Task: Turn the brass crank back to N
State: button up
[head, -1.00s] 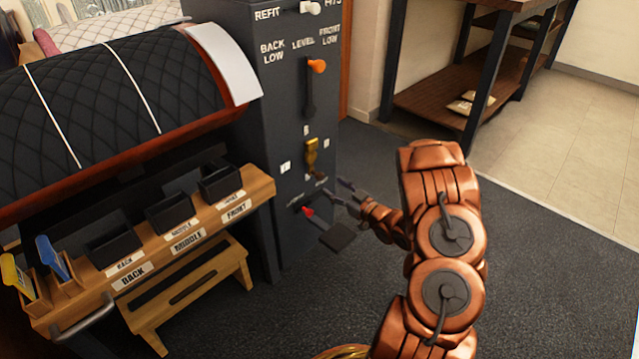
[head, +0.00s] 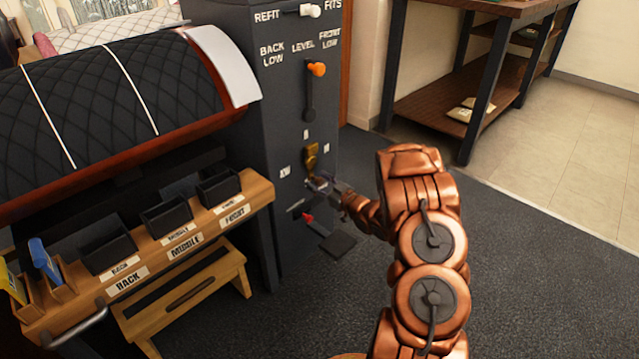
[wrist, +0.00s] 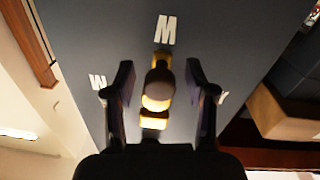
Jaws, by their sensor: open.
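The brass crank (head: 311,153) is on the front of the dark grey cabinet, below the orange-knobbed lever. It stands roughly upright in the head view, below a small white letter plate. A letter at the right is partly hidden by a finger. My gripper (head: 320,185) is open at the crank. In the wrist view its fingers (wrist: 159,85) stand on either side of the knob, with gaps.
The orange-knobbed lever (head: 310,90) hangs above the crank. A red-tipped lever (head: 308,218) and a dark pedal plate (head: 338,244) are below my gripper. A wooden rack with black bins (head: 167,217) stands at left. Open floor (head: 520,260) lies to the right.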

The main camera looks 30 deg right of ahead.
grip_shut()
jog(key=shift+w+d, duration=0.1)
dwell(0.7)
